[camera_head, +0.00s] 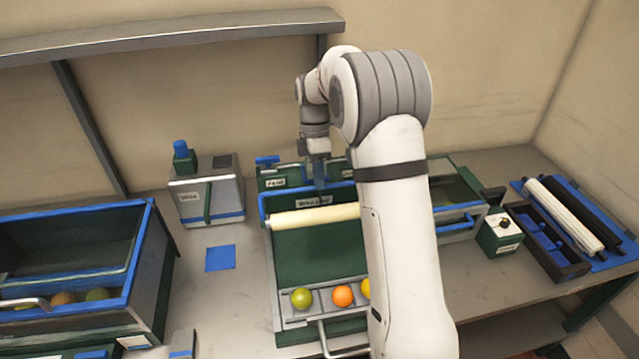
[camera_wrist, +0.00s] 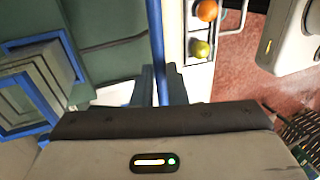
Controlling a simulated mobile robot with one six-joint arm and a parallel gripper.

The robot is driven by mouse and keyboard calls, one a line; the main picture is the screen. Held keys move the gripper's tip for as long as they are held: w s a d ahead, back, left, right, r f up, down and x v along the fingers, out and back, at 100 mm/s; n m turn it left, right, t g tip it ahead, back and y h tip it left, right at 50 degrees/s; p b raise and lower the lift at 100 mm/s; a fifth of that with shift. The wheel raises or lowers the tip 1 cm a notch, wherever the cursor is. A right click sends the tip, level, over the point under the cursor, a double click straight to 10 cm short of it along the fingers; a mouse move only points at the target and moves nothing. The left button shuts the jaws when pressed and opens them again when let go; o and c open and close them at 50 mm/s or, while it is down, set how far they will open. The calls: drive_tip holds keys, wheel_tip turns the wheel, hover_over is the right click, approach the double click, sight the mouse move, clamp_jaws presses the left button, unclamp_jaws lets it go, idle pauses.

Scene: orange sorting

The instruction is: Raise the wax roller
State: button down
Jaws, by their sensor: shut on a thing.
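The wax roller (camera_head: 312,217) is a long cream cylinder lying across the dark green bed of the middle station, below a blue frame bar (camera_head: 284,203) and a label plate. My gripper (camera_head: 319,186) points down at this bar, behind the roller. In the wrist view, my gripper (camera_wrist: 161,82) is shut on the blue bar (camera_wrist: 155,40), which runs between its fingers. I cannot tell in the wrist view which pale surface is the roller. My arm hides the right part of the station.
A green fruit (camera_head: 302,298) and an orange (camera_head: 343,295) sit in the front tray with another fruit half hidden. A blue-rimmed bin (camera_head: 150,222) with fruit stands left, a grey box (camera_head: 205,190) behind it. A spare white roller (camera_head: 563,213) lies right. Bare bench surrounds a blue square (camera_head: 220,258).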

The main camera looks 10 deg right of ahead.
drive_tip(key=shift+w+r+p, duration=0.35)
drive_tip(key=shift+w+p, duration=0.05)
drive_tip(key=shift+w, duration=0.3)
drive_tip(key=shift+w+r+p, duration=0.3)
drive_tip(key=shift+w+p, duration=0.15)
drive_tip(key=shift+w, duration=0.3)
drive_tip(key=shift+w+r+p, duration=0.35)
drive_tip(key=shift+w+p, duration=0.05)
drive_tip(key=shift+w, duration=0.3)
drive_tip(key=c, duration=1.9)
unclamp_jaws()
drive_tip(key=o, duration=0.3)
drive_tip(key=shift+w+f, duration=0.3)
drive_tip(key=shift+w, duration=0.2)
drive_tip(key=shift+o, duration=0.7)
drive_tip(key=shift+s+r, duration=0.1)
drive_tip(key=shift+r, duration=0.1)
drive_tip(key=b+v, duration=0.1)
drive_tip(key=v, duration=0.6)
drive_tip(key=shift+r, duration=0.3)
